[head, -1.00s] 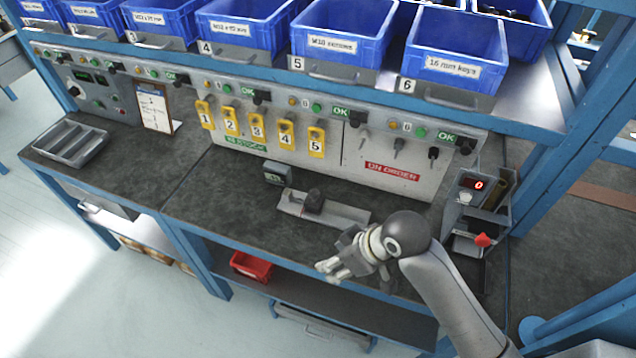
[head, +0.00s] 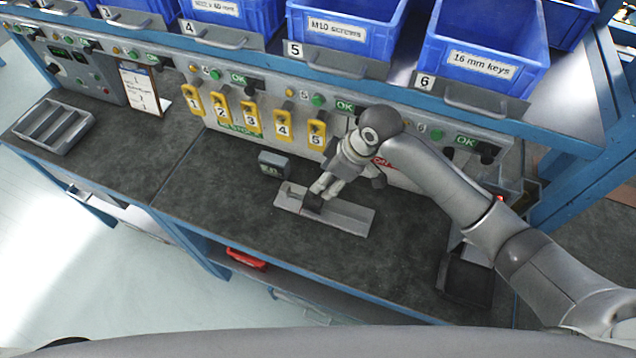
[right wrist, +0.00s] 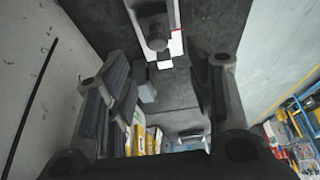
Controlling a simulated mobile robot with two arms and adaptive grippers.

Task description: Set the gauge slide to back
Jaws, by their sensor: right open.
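The gauge slide is a dark block (head: 312,203) on a light grey rail (head: 348,215) lying on the bench. The block sits toward the rail's left end. In the right wrist view, a dark round-topped knob (right wrist: 156,37) stands on the pale rail, near red and white marks. My right gripper (head: 319,189) points down close above the block and partly covers it. In the right wrist view its fingers (right wrist: 157,82) are spread, with nothing held between them. Whether a finger touches the block cannot be told. My left gripper is out of view.
A small grey display box (head: 274,164) stands just behind the rail. Yellow numbered tags (head: 251,117) hang on the back panel. Blue bins (head: 490,45) line the shelf above. A dark tray (head: 467,276) is at right.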

